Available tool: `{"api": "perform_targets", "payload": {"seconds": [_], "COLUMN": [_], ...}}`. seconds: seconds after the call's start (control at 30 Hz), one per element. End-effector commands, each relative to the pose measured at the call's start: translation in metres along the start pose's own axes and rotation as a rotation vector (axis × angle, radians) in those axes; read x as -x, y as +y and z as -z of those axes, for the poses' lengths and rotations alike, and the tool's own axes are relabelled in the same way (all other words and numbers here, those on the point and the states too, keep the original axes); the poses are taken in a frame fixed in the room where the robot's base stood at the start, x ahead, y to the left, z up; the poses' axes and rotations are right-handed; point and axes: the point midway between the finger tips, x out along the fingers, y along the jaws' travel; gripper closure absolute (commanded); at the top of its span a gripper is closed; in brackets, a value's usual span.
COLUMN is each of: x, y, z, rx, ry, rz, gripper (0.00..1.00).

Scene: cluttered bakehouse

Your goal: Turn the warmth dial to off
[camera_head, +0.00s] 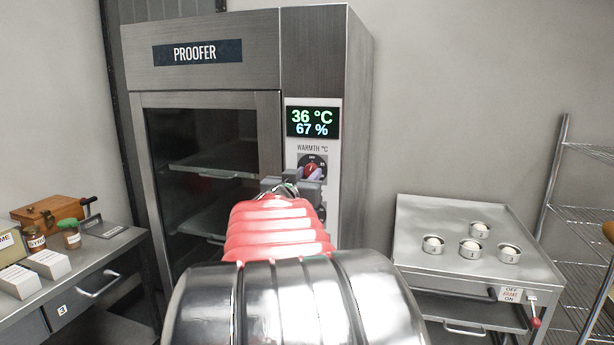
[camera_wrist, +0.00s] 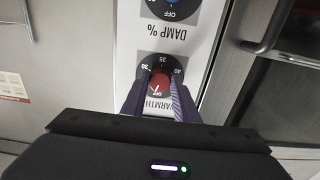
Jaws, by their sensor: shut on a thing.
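The warmth dial, a red knob (camera_head: 312,170) on a black round scale, sits on the proofer's light control panel under the label WARMTH °C. It also shows upside down in the wrist view (camera_wrist: 160,82), with 30, 35 and 40 around its scale and OFF on the side towards the WARMTH label. My gripper (camera_wrist: 158,88) has one finger on each side of the red knob and is shut on it. In the head view my gripper (camera_head: 296,184) partly hides the dial. The knob's exact pointer setting is too small to read surely.
The proofer's display (camera_head: 313,122) reads 36 °C and 67 %. A steel bench (camera_head: 420,215) with several small cups stands right; a drawer table (camera_head: 125,243) with jars and boxes stands left.

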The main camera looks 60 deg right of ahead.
Motion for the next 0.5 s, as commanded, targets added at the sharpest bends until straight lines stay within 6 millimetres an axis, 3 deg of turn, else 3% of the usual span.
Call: {"api": "perform_targets", "payload": {"seconds": [0.27, 0.5], "x": [0.0004, 0.0006], "y": [-0.0010, -0.0013], "z": [-0.0002, -0.0003], "rx": [0.037, 0.183], "ry": [0.000, 0.000], "rz": [0.002, 0.003], "gripper": [0.95, 0.95]}}
